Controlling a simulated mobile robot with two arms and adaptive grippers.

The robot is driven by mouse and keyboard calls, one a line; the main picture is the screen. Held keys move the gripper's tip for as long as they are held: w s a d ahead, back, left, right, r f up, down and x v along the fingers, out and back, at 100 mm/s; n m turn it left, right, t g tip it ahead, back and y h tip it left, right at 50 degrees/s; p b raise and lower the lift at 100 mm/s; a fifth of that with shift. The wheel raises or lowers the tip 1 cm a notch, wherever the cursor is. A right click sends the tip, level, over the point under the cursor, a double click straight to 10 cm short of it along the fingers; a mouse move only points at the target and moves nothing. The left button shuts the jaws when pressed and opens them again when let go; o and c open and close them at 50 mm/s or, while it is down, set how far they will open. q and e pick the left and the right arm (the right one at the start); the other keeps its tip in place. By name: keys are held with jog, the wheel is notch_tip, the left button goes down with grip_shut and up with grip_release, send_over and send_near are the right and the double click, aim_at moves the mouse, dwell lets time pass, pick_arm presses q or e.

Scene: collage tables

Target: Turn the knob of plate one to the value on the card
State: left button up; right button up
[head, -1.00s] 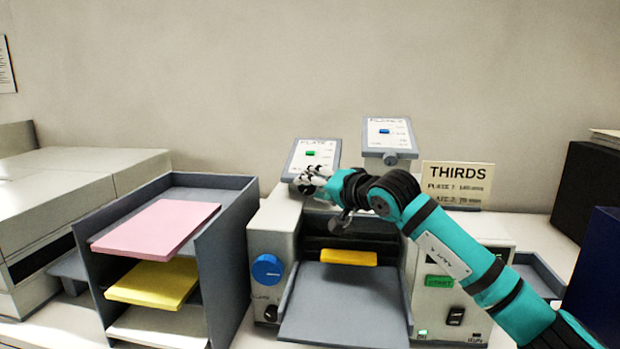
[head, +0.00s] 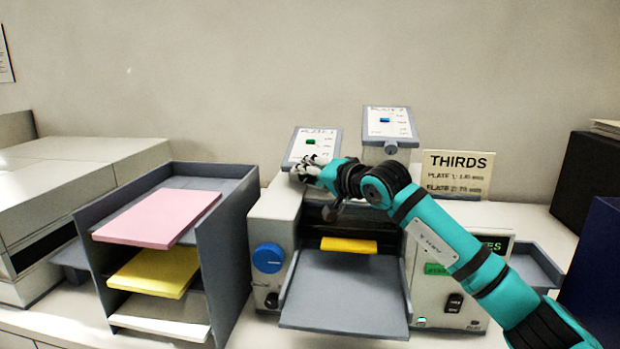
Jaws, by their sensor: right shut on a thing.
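The plate one panel (head: 313,146), a tilted white plate with a green marker, stands on the left top of the machine. My right gripper (head: 306,172) is at its lower edge, shut on the knob there, which the fingers hide. The plate two panel (head: 388,122), with a blue marker, stands to the right and higher; its grey knob (head: 390,148) shows at its lower edge. The card (head: 457,174) headed "THIRDS" stands behind the machine at the right. It has a line for each plate, with numbers too blurred to read surely. My left gripper is not in view.
The machine has a blue side knob (head: 267,258), a grey front tray (head: 345,290) and a yellow bar (head: 348,245). A paper rack (head: 228,245) with pink, yellow and white stacks stands at left. Dark boxes (head: 590,190) stand at the far right.

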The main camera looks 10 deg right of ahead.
jog(key=shift+f+b, duration=0.35)
jog(key=shift+b, duration=0.15)
jog(key=shift+r+y+b, duration=0.2)
jog(key=shift+y+b, duration=0.1)
jog(key=shift+y, duration=0.1)
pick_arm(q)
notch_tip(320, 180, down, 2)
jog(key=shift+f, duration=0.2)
pick_arm(e)
jog(key=shift+r, duration=0.1)
jog(key=o, duration=0.9)
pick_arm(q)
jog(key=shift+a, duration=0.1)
pick_arm(e)
jog(key=v, duration=1.1)
jog(key=shift+w, duration=0.1)
jog(key=shift+s+d, duration=0.3)
jog(key=shift+s, duration=0.2)
